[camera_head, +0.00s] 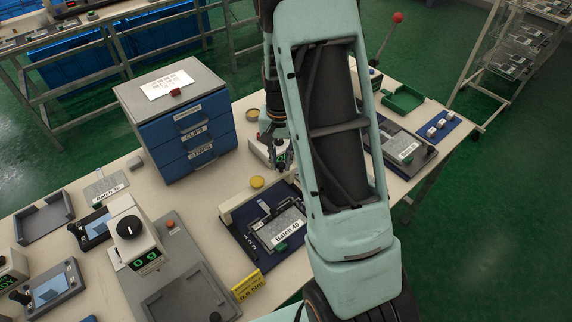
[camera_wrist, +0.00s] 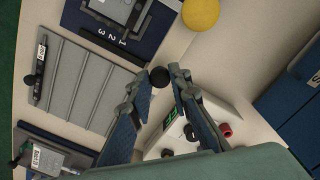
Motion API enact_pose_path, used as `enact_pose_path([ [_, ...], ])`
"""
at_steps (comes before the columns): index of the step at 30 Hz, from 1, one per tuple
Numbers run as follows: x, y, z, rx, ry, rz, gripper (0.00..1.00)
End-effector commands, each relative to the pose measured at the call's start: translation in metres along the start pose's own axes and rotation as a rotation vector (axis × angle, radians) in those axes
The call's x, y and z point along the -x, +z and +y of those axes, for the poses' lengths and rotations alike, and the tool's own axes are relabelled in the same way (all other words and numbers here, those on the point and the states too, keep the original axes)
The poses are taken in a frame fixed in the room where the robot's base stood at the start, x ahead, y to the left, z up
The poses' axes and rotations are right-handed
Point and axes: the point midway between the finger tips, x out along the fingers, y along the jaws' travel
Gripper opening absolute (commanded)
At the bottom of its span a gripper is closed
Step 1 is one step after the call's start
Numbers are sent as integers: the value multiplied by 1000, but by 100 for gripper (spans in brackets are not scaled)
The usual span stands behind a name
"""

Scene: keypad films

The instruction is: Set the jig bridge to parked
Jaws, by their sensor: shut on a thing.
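The jig is a dark blue board (camera_head: 233,233) bearing a grey frame and a keypad labelled "Batch 40". A cream bar (camera_head: 240,203) runs along its back-left edge and looks like the bridge. In the wrist view the board's edge (camera_wrist: 88,32) carries the numbers 1 2 3. My gripper (camera_head: 281,166) is low behind the jig, partly hidden by my arm. In the wrist view my gripper (camera_wrist: 162,88) has its fingers closed around a black ball knob (camera_wrist: 160,76) next to the cream strip. Whether the knob joins the bar is unclear.
A white device (camera_wrist: 240,108) with a green display and red and black knobs sits close below the fingers. A grey ridged panel (camera_wrist: 80,88) lies left. A yellow disc (camera_head: 257,182) is nearby. A blue drawer cabinet (camera_head: 185,130) stands left of my gripper.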

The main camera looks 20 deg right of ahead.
Motion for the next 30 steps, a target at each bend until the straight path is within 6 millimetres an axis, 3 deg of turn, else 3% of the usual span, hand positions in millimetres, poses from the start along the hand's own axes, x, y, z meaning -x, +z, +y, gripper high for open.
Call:
enact_pose_path([
  [5, 2, -4, -4, 1, -7, 13, 0],
  [6, 3, -4, -4, 1, -8, 14, 19],
  [11, 2, -4, -4, 2, -7, 13, 36],
  [22, 8, -3, -2, 1, -5, 9, 36],
  [30, 58, -3, -3, 1, -7, 14, 36],
])
